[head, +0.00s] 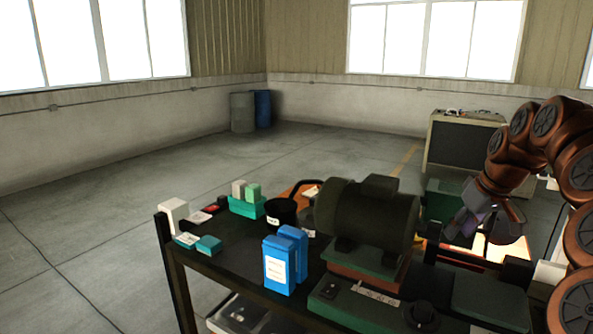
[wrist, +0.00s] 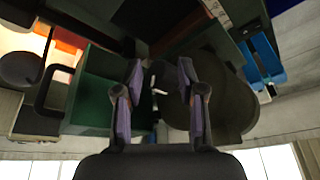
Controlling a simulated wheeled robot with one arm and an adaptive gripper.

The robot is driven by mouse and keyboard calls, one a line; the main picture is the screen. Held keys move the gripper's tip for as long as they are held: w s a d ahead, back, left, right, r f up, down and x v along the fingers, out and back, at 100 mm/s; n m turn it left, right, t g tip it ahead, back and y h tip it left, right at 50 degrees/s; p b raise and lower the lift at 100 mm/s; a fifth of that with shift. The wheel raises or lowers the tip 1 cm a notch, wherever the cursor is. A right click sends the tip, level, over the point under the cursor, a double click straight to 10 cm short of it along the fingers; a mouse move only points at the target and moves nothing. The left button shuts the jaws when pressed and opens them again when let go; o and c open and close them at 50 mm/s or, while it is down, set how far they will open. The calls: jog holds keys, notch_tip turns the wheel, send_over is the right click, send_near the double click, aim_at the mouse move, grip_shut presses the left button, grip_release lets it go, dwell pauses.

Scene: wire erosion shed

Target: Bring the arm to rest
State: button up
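My gripper (head: 484,222) is at the right of the head view, at the end of my bent orange-brown arm. It hangs to the right of a large dark motor-like cylinder (head: 372,218) on the table. In the wrist view my gripper (wrist: 157,78) shows two purple-padded fingers standing apart with nothing held between them. Beyond the fingers are a green box (wrist: 98,88) and the dark rounded cylinder (wrist: 215,95). The gap between the fingertips and these things is hard to judge.
The dark table (head: 228,268) carries two blue boxes (head: 279,265), a black tub (head: 280,212), a teal tray (head: 247,208) and a green plate (head: 490,301). A dark-fronted cabinet (head: 464,147) stands behind my arm. Floor at left is clear; drums (head: 242,112) stand in the far corner.

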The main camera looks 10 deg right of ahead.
jog(key=s+a+f+n+g, duration=0.15)
jog(key=s+a, duration=0.35)
jog(key=a, duration=0.6)
jog(key=s+a+f+g, duration=0.1)
jog(key=s+a+f, duration=0.3)
jog(key=a, duration=0.7)
jog(key=s+a+f+g, duration=0.1)
jog(key=s+a+f, duration=0.1)
jog(key=s, duration=0.5)
jog(key=s+a+f+m+g, duration=0.1)
jog(key=s+a+f, duration=0.1)
jog(key=s+f, duration=0.3)
jog(key=s+a+f+m+g, duration=0.1)
jog(key=s+f, duration=0.3)
jog(key=s, duration=0.5)
jog(key=shift+s+a+h, duration=0.3)
jog(key=shift+a+h, duration=0.1)
jog(key=shift+a, duration=0.3)
jog(key=shift+a+g, duration=0.1)
jog(key=shift+g, duration=0.15)
